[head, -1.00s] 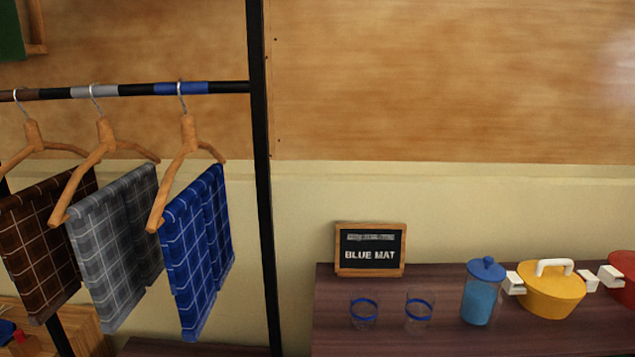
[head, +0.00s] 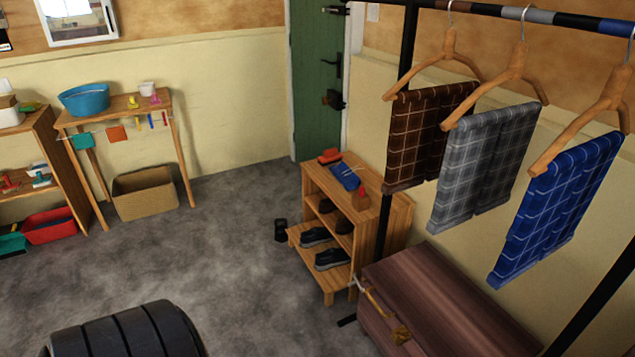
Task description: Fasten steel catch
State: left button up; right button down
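I cannot make out a steel catch for certain. The dark wooden chest (head: 455,300) at the lower right has a small silvery piece (head: 357,281) at its left corner and a brass-coloured fitting (head: 401,334) on its front; both are too small to read clearly. The green door (head: 318,110) at the back looks shut. It has a dark handle (head: 336,66), a dark fitting (head: 334,99) below it and another (head: 334,8) near the top of the picture. Neither of my grippers is in view.
A clothes rail (head: 475,6) with brown, grey and blue checked cloths hangs over the chest. A shoe rack (head: 345,225) stands beside the chest. The grey floor (head: 230,240) between is open.

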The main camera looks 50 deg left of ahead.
aim_at(356, 280)
jog(key=u, duration=1.25)
jog(key=z, duration=0.3)
jog(key=i+j+z, duration=0.25)
jog(key=j+z, duration=0.2)
jog(key=j, duration=0.25)
jog(key=i+j+z, duration=0.1)
jog(key=j+z, duration=0.15)
jog(key=j, duration=0.1)
